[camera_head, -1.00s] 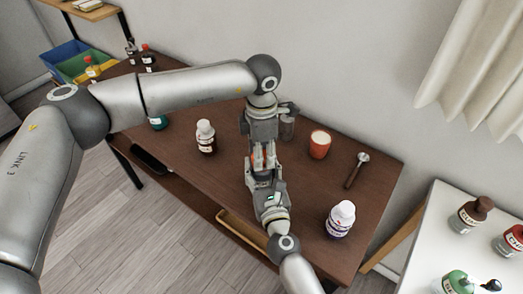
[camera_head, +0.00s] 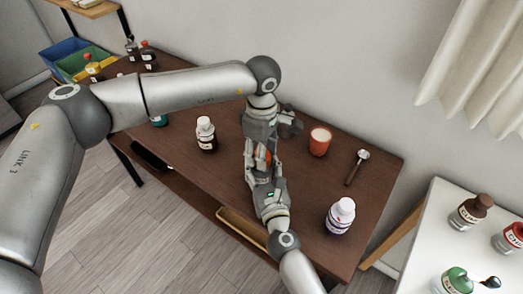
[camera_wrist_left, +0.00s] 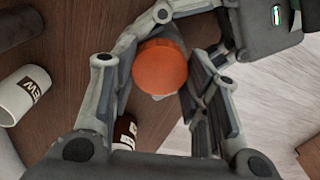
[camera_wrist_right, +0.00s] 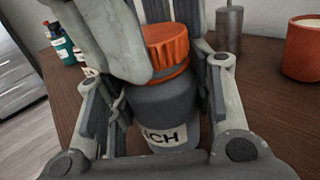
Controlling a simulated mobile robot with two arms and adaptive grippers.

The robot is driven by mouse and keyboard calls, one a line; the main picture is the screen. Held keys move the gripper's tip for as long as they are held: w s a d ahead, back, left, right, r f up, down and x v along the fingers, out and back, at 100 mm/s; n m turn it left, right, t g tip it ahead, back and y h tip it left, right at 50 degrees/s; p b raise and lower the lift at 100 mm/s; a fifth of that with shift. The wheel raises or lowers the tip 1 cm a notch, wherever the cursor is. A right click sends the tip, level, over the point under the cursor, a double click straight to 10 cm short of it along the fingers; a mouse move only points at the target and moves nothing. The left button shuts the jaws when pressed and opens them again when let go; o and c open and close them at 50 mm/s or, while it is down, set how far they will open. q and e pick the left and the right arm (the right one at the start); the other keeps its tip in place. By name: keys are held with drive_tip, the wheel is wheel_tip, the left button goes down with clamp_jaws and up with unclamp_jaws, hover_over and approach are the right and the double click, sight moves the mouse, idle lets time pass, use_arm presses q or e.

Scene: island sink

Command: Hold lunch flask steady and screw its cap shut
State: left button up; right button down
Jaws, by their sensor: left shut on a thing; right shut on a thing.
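The lunch flask (camera_wrist_right: 165,105) is a dark grey jar with a white label ending in "CH". It stands upright in the right wrist view. Its orange cap (camera_wrist_right: 167,48) sits on its top; I cannot tell how tightly. My right gripper (camera_wrist_right: 160,125) is shut around the flask body from the side. My left gripper (camera_wrist_left: 165,75) reaches down from above and is shut on the orange cap (camera_wrist_left: 161,66), a finger on either side. In the head view the two grippers meet, and they hide most of the flask; a bit of the orange cap (camera_head: 263,158) shows.
On the brown table (camera_head: 310,190), a red cup (camera_head: 320,141) and a spoon (camera_head: 356,167) lie to the right. A white-capped dark bottle (camera_head: 206,134) stands left, and a white bottle (camera_head: 340,217) stands near the right front. A white side table (camera_head: 425,225) holds several bottles.

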use_arm(q)
drive_tip(key=m, duration=2.1)
drive_tip(key=o, duration=0.7)
